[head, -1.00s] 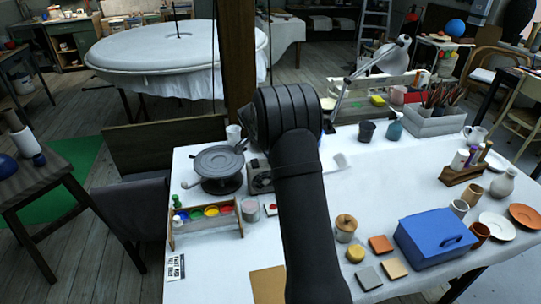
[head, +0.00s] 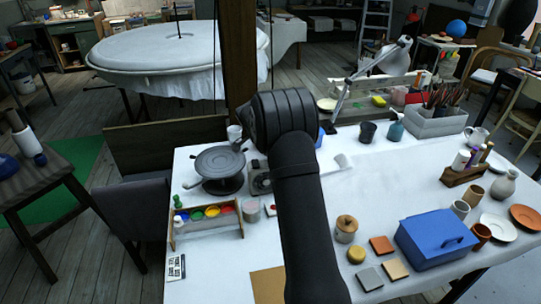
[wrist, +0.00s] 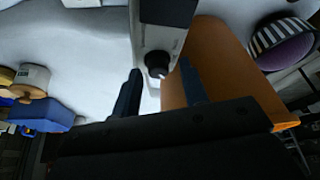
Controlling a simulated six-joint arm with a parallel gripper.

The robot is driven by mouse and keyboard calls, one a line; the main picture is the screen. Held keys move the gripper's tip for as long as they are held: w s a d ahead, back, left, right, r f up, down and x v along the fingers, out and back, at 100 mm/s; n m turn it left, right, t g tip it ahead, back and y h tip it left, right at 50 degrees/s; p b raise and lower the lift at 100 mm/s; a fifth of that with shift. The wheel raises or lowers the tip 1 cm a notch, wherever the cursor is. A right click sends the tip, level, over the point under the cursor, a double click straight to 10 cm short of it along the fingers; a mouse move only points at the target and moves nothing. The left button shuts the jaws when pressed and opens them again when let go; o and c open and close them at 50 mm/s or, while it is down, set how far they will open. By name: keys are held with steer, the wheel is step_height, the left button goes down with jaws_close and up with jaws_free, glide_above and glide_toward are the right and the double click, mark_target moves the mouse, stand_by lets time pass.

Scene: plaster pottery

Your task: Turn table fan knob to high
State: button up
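A pale grey housing (wrist: 160,42) with a dark block above it shows in the wrist view. A round black knob (wrist: 157,64) sits on its face, with small markings beside it that are too small to read. My gripper (wrist: 160,88) is open, with one dark finger left of the knob and one right of it. The fingers look apart from the knob, and nothing is held. In the head view a small grey box with a dial (head: 260,178) stands on the white table, partly behind my arm. My gripper is hidden there by my arm.
An orange-brown panel (wrist: 225,75) stands close beside the right finger in the wrist view. On the white table (head: 370,205), a dark round stand (head: 221,165) and a paint rack (head: 206,218) are left of my arm. A blue box (head: 436,238) is at the right.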

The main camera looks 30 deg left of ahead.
steer(key=v, duration=1.7)
steer(key=shift+s+r, duration=0.15)
steer(key=x, duration=1.7)
